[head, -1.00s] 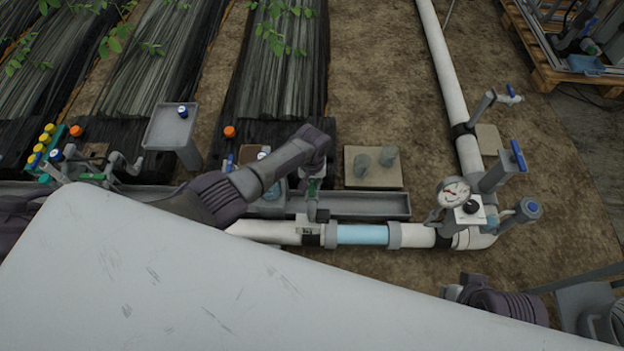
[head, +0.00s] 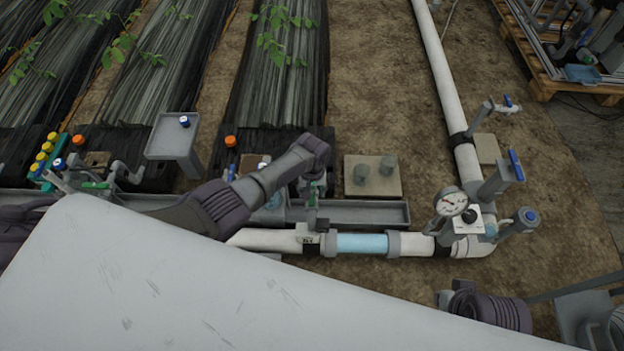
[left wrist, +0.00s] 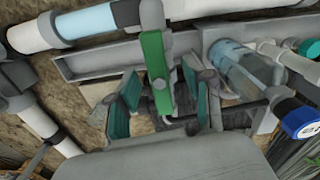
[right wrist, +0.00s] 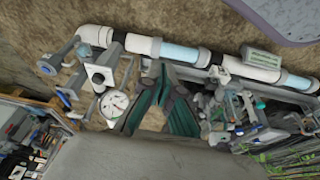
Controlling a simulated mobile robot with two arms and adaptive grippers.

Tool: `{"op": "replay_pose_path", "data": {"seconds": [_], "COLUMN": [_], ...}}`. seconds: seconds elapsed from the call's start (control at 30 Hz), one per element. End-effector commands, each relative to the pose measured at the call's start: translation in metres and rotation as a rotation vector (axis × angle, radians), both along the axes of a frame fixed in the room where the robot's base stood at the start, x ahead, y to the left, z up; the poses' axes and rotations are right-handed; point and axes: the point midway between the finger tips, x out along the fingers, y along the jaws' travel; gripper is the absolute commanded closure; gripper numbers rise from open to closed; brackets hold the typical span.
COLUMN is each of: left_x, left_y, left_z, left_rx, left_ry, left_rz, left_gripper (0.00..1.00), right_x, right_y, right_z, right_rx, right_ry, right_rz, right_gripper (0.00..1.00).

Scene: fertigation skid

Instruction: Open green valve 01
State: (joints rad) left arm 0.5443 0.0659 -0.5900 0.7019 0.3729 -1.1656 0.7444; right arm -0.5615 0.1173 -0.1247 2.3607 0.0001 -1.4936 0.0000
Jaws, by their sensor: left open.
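A green valve handle (left wrist: 157,72) is on a grey valve stem in the left wrist view. In the head view my left wrist partly hides the handle.
A white pipe with a clear blue section (head: 362,243) runs in front of a grey trough (head: 365,212). A pressure gauge (head: 452,201) and blue-handled valves (head: 516,165) stand right. Another green handle (head: 95,185) is at left.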

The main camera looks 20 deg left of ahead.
Motion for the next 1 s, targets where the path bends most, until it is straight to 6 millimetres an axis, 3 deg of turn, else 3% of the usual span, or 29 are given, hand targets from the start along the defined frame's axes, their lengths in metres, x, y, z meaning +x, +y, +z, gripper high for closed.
{"op": "replay_pose_path", "data": {"seconds": [0.57, 1.0], "left_x": [0.000, 0.000], "left_y": [0.000, 0.000], "left_z": [0.031, 0.050], "left_rx": [0.000, 0.000], "left_ry": [0.001, 0.000], "left_rz": [0.000, -0.001], "left_gripper": [0.49, 0.49], "right_x": [0.006, -0.012], "right_y": [0.003, 0.001], "right_z": [-0.085, -0.148], "right_rx": [-0.002, -0.006], "right_ry": [0.050, 0.085], "right_rz": [0.008, 0.014], "right_gripper": [1.00, 1.00]}}
